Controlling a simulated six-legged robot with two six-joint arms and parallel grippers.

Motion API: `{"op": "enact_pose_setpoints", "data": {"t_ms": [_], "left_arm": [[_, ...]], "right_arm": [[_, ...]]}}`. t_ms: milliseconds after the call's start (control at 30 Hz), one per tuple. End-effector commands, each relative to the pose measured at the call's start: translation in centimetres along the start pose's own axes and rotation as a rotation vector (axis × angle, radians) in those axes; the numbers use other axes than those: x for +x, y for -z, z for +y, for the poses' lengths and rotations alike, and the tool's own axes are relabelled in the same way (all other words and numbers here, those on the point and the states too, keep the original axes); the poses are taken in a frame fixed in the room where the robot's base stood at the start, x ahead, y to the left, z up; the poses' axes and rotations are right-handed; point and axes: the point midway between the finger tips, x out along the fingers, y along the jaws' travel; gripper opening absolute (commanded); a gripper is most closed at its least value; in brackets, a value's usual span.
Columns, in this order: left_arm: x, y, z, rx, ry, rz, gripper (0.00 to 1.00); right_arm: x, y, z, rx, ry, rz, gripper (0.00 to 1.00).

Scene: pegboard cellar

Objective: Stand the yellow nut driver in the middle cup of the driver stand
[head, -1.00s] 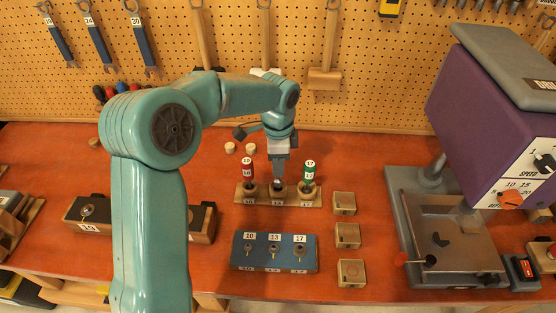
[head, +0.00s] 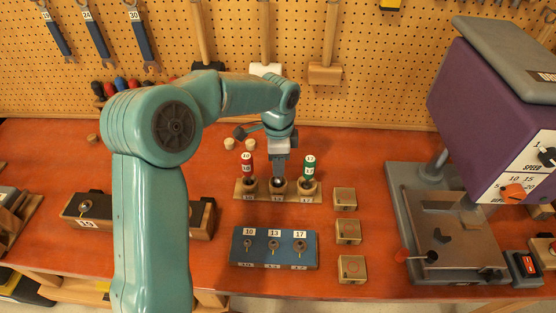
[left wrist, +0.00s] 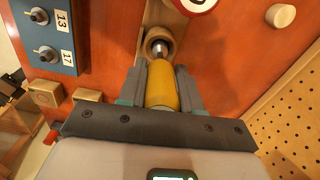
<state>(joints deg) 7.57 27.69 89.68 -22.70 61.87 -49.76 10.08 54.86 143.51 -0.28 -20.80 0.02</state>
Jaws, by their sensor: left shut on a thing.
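The wooden driver stand (head: 262,198) is on the orange bench. A red driver (head: 247,165) stands in its left cup and a green driver (head: 310,167) in its right cup. My left gripper (head: 279,172) points down over the middle cup (head: 277,186). In the left wrist view my left gripper (left wrist: 162,90) is shut on the yellow nut driver (left wrist: 163,85) by its handle. Its metal shaft points at the round cup (left wrist: 158,36); I cannot tell how deep the tip is. The gripper hides most of the driver in the head view. My right gripper is not in view.
A blue socket board (head: 273,260) lies in front of the stand, with several small wooden blocks (head: 347,233) to the right. A purple drill press (head: 495,115) stands at far right. A wooden block marked 19 (head: 200,220) is at left. The pegboard (head: 365,95) rises behind.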

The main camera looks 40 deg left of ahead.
Motion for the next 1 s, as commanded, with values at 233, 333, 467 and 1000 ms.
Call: {"op": "enact_pose_setpoints", "data": {"t_ms": [233,333,467,1000], "left_arm": [[0.2,0.0,0.0,0.000,0.000,0.000,0.00],[0.6,0.0,0.0,0.000,0.000,0.000,0.00],[1.2,0.0,0.0,0.000,0.001,0.000,0.00],[2.3,0.0,0.0,0.000,0.000,0.000,0.00]], "right_arm": [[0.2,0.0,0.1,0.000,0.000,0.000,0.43],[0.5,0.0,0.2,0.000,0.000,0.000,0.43],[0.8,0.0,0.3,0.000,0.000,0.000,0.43],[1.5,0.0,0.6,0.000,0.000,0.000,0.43]]}}
